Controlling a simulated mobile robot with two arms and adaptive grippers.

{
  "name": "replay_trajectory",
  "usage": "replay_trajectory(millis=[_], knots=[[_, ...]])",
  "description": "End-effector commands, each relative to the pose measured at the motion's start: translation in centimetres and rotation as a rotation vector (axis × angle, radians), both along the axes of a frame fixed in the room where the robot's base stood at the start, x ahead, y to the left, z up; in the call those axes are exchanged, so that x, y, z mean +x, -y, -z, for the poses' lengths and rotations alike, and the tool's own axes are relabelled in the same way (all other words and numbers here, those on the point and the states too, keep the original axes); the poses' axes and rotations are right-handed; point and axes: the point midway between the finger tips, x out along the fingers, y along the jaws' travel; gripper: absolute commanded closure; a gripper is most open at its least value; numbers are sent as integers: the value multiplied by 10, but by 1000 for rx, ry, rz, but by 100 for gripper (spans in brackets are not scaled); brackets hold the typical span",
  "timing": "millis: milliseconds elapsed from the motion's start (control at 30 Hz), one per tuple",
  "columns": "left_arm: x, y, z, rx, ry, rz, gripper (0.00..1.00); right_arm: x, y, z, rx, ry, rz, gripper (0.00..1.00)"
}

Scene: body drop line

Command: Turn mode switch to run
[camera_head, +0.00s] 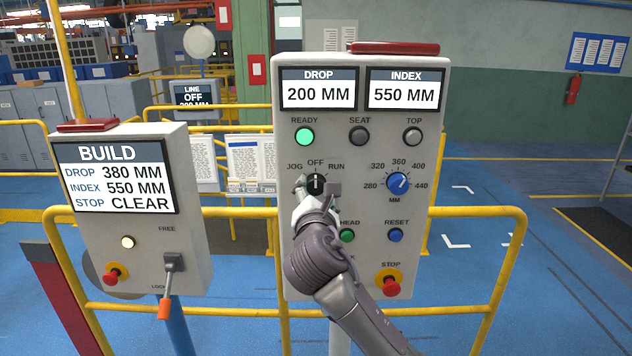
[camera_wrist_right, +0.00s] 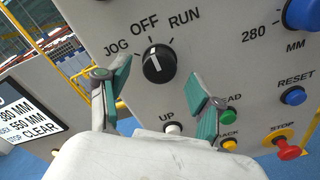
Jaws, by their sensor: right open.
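The mode switch (camera_head: 316,182) is a black rotary knob on the grey control panel (camera_head: 436,200), under the labels JOG, OFF and RUN. In the right wrist view the knob (camera_wrist_right: 158,66) shows its white pointer line aimed at OFF. My right gripper (camera_head: 317,189) is at the panel with its fingers open, one on each side of the knob in the picture. In the right wrist view the fingers (camera_wrist_right: 160,78) stand apart with the knob between and slightly beyond them; I see no grip on it. My left gripper is not in view.
A blue dial (camera_head: 397,183), a green button (camera_head: 347,235), a blue RESET button (camera_head: 395,235) and a red STOP button (camera_head: 390,284) sit near my arm. The BUILD panel (camera_head: 190,200) stands left. Yellow rails (camera_head: 475,212) run around the panels.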

Motion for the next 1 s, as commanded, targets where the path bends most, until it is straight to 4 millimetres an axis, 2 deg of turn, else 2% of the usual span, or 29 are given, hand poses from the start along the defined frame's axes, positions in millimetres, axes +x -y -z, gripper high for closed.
replay_trajectory(millis=[200, 533, 567, 900, 1000], knots=[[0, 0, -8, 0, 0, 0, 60, 21, -1, -1, 0, 1, -1, 34], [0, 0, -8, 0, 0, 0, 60, 24, 0, 0, 1, 0, 0, 34], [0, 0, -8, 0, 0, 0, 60, 24, 0, 0, 1, 1, -1, 38], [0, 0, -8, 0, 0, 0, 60, 24, 0, 1, 1, 0, 0, 94], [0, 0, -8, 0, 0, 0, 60, 24, 0, 1, 2, 0, 0, 94]])
